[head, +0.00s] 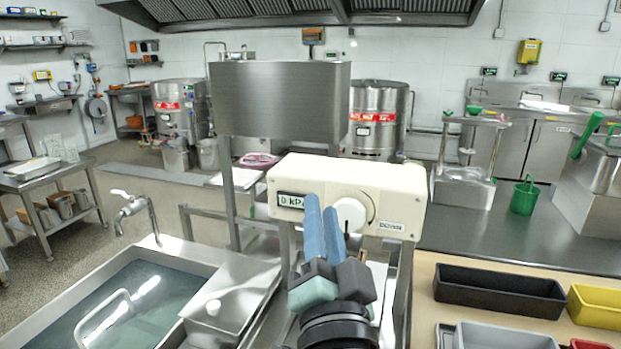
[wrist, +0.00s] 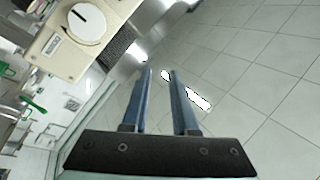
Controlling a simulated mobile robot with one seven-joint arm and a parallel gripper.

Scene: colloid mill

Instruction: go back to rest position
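My gripper (head: 323,204) rises in front of the cream control box (head: 270,172) in the head view. Its two blue fingers are apart with nothing between them, as the wrist view of my gripper (wrist: 160,71) also shows. The fingertips overlap the box's front in the head view, just left of its round white knob (head: 350,215). The box (wrist: 57,45) and its knob (wrist: 87,24) lie at the upper left of the wrist view, away from the fingers. A small display reading about "0 kPa" (head: 291,201) is on the box's left.
A sink basin (head: 140,305) with a tap (head: 135,208) is at lower left. A black bin (head: 500,291), a yellow bin (head: 597,305) and a grey bin (head: 500,337) sit on the tan worktop at right. A steel hopper (head: 280,100) stands behind the box.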

